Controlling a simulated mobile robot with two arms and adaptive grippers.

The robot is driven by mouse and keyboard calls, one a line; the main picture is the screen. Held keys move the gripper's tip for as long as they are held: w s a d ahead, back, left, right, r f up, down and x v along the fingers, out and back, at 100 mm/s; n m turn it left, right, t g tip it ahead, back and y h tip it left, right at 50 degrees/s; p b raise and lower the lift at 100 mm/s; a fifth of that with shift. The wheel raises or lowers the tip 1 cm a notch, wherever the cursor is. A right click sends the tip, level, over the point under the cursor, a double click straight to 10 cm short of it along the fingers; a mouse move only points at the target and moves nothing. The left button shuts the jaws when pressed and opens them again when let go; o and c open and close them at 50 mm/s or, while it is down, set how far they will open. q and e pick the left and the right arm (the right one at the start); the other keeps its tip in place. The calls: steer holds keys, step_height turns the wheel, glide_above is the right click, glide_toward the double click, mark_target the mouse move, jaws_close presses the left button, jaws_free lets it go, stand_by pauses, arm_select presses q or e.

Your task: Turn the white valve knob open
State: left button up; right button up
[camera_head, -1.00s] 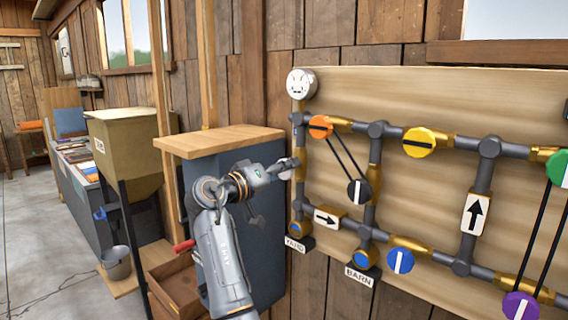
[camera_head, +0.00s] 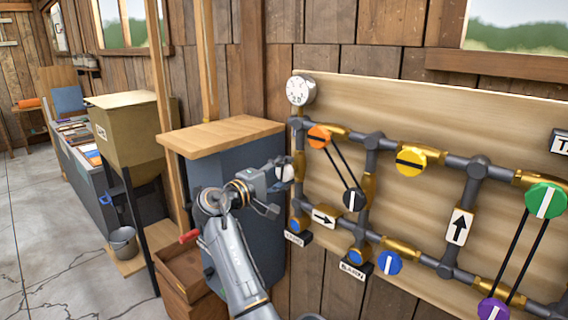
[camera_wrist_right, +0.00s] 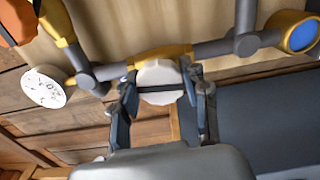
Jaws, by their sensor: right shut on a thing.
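The white valve knob (camera_wrist_right: 158,72) is round and sits on a brass fitting in the pipework. In the right wrist view it lies between the two fingers of my right gripper (camera_wrist_right: 161,84), which is shut on it. A dark bar crosses the knob's face, running roughly across that picture. In the head view my right gripper (camera_head: 279,178) is at the left vertical pipe, and it hides most of the knob; only a pale part shows. My left gripper is not in view.
A white round gauge (camera_head: 300,90) sits above the left pipe. Orange (camera_head: 319,137), yellow (camera_head: 411,161), black (camera_head: 354,199), blue (camera_head: 390,263), green (camera_head: 545,200) and purple (camera_head: 493,309) knobs share the board. A blue-grey cabinet (camera_head: 236,230) stands close behind my right arm.

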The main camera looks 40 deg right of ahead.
steer(key=shift+r+n+p, duration=0.1)
steer(key=shift+n+p, duration=0.6)
steer(key=shift+n, duration=0.2)
steer(key=o, duration=1.2)
steer(key=shift+w, duration=0.1)
steer(key=shift+c, duration=0.2)
steer(key=shift+a, duration=0.1)
steer(key=s+a, duration=0.1)
steer(key=a, duration=1)
steer(key=shift+a, duration=0.4)
